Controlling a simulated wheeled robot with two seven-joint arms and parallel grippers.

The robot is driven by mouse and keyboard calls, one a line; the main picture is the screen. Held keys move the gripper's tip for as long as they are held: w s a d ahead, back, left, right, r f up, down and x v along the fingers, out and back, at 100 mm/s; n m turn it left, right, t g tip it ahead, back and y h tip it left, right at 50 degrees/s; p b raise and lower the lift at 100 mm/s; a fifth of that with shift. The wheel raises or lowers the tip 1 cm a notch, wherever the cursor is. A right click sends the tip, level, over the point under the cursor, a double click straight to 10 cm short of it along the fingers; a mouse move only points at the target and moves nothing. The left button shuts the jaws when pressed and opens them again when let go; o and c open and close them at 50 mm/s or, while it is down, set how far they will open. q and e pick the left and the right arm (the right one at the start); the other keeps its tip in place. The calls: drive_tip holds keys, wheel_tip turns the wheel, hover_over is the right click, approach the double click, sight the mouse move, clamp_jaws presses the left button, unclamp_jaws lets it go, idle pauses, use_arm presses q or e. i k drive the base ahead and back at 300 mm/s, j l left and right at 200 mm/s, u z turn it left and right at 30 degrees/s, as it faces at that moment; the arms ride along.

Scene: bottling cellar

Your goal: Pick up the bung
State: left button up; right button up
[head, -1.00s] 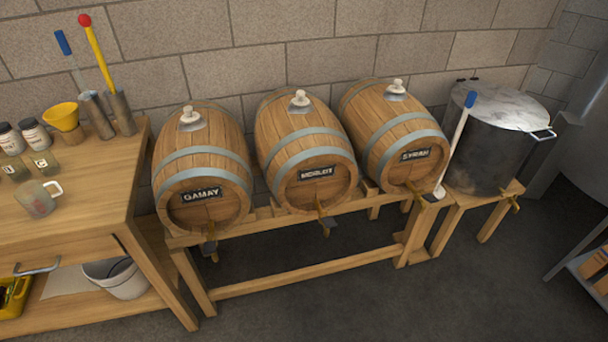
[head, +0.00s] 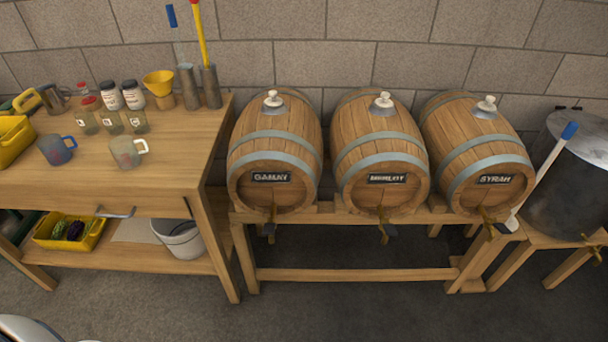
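White bungs sit in the tops of three wooden barrels: one on the Gamay barrel (head: 272,98), one on the Merlot barrel (head: 383,100) and one on the Syrah barrel (head: 487,103). Each bung stands upright in a grey metal plate. The barrels lie side by side on a wooden rack (head: 350,274). Neither of my grippers is in the head view.
A wooden workbench (head: 150,185) at left carries jars, mugs, a yellow funnel (head: 159,82) and metal tubes with tools. A white bucket (head: 178,238) and yellow tray stand on its lower shelf. A large pot (head: 570,190) with a blue-tipped paddle (head: 546,175) is at right.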

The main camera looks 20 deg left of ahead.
sight(274, 101)
drive_tip(key=u, duration=0.85)
drive_tip(key=j+z, duration=0.1)
drive_tip(key=j, duration=0.15)
drive_tip(key=k+j+z, duration=0.15)
